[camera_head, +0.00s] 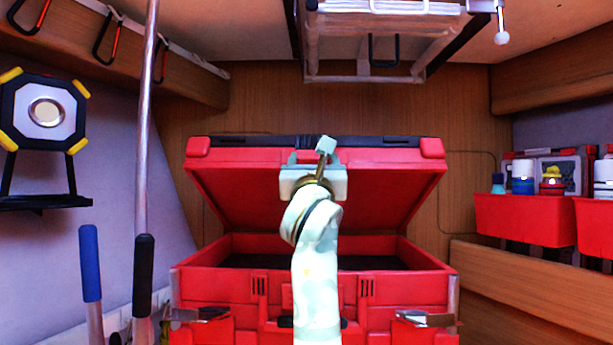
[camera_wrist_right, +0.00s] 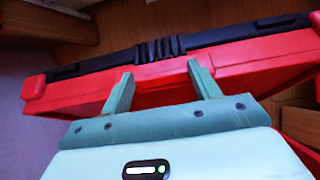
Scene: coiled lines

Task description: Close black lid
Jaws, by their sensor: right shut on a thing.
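The lid (camera_head: 230,154) of a red toolbox (camera_head: 210,285) is red with a black top strip, and it stands raised and tilted above the open box in the head view. It also fills the upper part of the right wrist view (camera_wrist_right: 258,70). My right gripper (camera_head: 312,162) is at the middle of the lid's front edge. In the right wrist view its two fingers (camera_wrist_right: 162,82) are apart, with part of the lid between them, and it is shut on the lid. My arm hides the middle of the box. My left gripper is not in view.
Two metal latches (camera_head: 428,319) stick out from the box front. Blue and black handled poles (camera_head: 90,265) stand at the left, near a work light (camera_head: 45,112). Red bins (camera_head: 522,218) with bottles are at the right. A rack (camera_head: 380,40) hangs above the lid.

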